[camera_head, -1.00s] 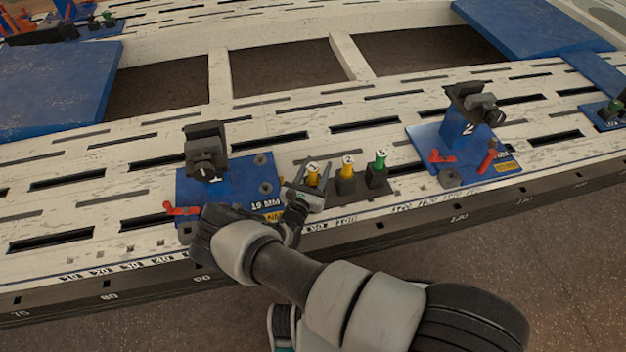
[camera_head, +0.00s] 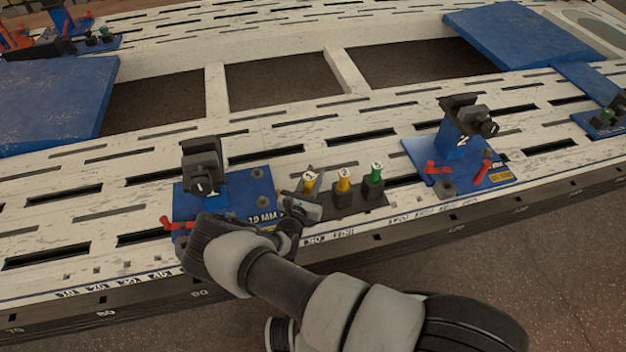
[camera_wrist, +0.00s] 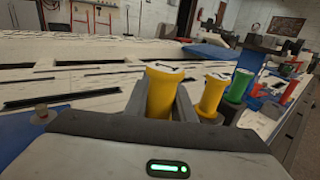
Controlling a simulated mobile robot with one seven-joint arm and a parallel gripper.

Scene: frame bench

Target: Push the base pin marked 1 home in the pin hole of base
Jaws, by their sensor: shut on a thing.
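The yellow base pin marked 1 (camera_head: 309,183) stands upright at the left end of a dark pin rack (camera_head: 350,205). It also shows in the wrist view (camera_wrist: 164,88), between the fingers. My gripper (camera_head: 312,190) is shut on this pin; in the wrist view its fingers (camera_wrist: 160,104) press on both sides. The pin's lower part is hidden by the gripper. The blue base with clamp 1 (camera_head: 244,191) lies just left of the rack, partly hidden by my arm. It carries dark round fittings; I cannot tell which is the pin hole.
Yellow pin 2 (camera_head: 343,180) and green pin 3 (camera_head: 374,173) stand close to the right in the rack. Base 2 (camera_head: 462,150) with its clamp and red levers is farther right. A red lever (camera_head: 178,224) is at base 1's front left. The slotted bench behind is mostly clear.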

